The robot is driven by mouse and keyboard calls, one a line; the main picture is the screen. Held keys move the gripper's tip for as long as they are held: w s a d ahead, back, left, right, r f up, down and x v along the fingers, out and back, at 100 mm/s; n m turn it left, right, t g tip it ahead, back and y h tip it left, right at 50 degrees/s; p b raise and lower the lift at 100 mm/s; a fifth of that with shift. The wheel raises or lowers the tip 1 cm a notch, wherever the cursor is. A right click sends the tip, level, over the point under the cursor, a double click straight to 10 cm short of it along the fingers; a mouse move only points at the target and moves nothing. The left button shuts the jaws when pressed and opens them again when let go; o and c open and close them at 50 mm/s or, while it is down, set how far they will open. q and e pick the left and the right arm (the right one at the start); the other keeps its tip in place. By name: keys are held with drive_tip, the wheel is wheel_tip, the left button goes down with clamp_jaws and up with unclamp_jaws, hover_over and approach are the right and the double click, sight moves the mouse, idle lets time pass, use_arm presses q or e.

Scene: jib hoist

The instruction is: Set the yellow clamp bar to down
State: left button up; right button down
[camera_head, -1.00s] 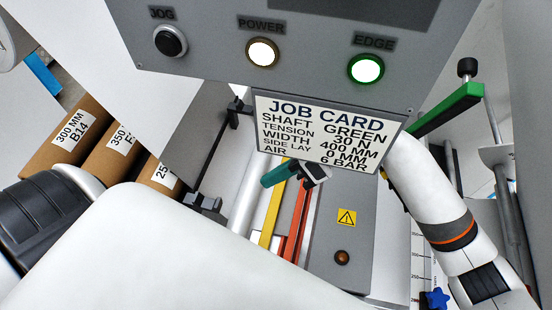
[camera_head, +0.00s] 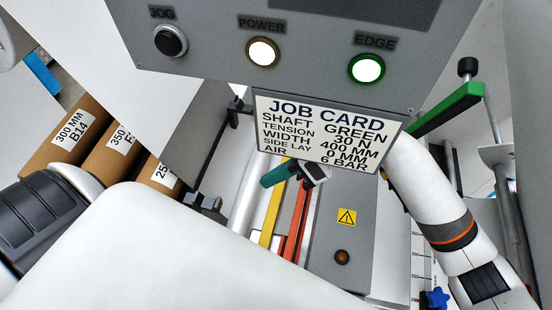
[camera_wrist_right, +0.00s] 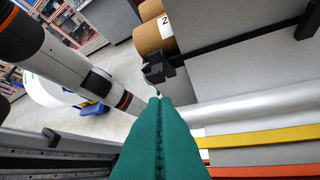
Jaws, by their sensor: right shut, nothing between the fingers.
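The yellow clamp bar (camera_head: 272,205) is a long thin yellow strip in the machine below the job card, beside a silver roller. It also shows in the right wrist view (camera_wrist_right: 265,137), running in from the right edge. My right gripper (camera_head: 266,181) has teal fingers, shut and empty, and crosses in front of the bar's upper part in the head view. In the right wrist view its fingers (camera_wrist_right: 160,100) hide the bar's left end. I cannot tell whether they touch the bar. My left gripper is not in view.
A red bar (camera_head: 298,220) runs beside the yellow one. The job card (camera_head: 330,130) hangs close above my right gripper. A black bracket (camera_wrist_right: 157,68) lies just beyond the fingertips in the right wrist view. A green arm (camera_head: 448,108) stands at the right.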

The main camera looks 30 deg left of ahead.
drive_tip(key=shift+s+d+f, duration=0.2)
drive_tip(key=shift+s+f, duration=0.4)
drive_tip(key=shift+f, duration=0.1)
drive_tip(key=shift+w, duration=0.1)
drive_tip(key=b+v, duration=0.1)
drive_tip(key=v, duration=1.1)
drive_tip(key=shift+s, duration=0.2)
